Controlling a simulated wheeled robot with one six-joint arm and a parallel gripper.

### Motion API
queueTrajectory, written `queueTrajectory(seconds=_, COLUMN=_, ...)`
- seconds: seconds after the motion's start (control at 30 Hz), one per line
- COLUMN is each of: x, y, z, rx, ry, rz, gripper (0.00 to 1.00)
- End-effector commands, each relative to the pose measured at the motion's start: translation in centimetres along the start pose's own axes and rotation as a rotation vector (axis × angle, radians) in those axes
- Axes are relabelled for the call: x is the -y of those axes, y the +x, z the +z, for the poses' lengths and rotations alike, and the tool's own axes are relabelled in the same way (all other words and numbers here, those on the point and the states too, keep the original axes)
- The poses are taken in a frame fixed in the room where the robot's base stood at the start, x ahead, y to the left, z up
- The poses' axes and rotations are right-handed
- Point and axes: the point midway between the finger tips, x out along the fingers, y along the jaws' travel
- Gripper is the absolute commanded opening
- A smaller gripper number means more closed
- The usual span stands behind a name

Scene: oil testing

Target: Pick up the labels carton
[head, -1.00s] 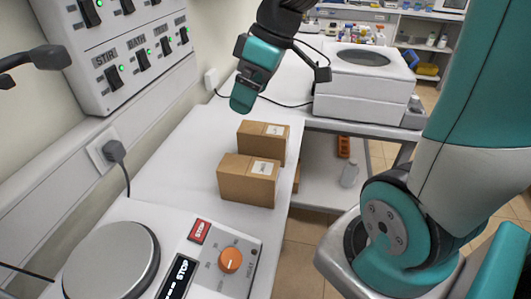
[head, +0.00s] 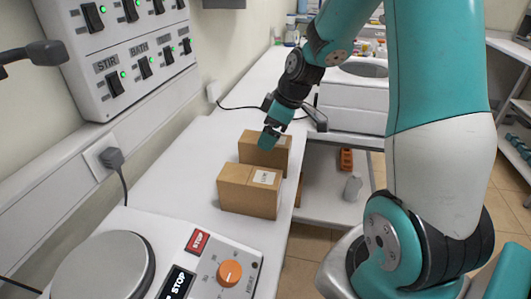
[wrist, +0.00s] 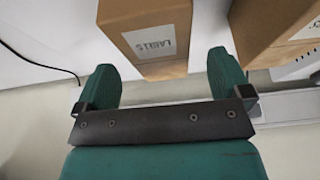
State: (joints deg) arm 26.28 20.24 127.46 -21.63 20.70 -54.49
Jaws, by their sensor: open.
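The labels carton (head: 278,157) is a brown box on the white bench, the farther of two cartons in the head view. In the wrist view the carton (wrist: 130,18) shows its white label reading LABELS, ahead of the gap between the fingers. My gripper (head: 268,138) is just above and beside this carton in the head view, covering part of its top. In the wrist view the gripper (wrist: 162,78) is open, with its two teal fingers apart and nothing held; whether a finger touches the carton I cannot tell.
A second brown carton (head: 245,190) stands close in front; it also shows by the right finger in the wrist view (wrist: 252,25). A hotplate panel with an orange knob (head: 229,272) is nearer. A white machine (head: 350,103) stands behind. The bench's left strip is clear.

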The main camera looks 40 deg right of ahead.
Motion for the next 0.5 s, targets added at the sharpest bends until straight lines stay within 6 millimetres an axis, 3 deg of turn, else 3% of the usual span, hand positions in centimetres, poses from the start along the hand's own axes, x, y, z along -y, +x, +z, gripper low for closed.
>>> queueTrajectory(seconds=0.5, x=-0.1, y=5.4, z=-0.2, rx=0.000, ry=0.000, rz=0.000, gripper=0.96)
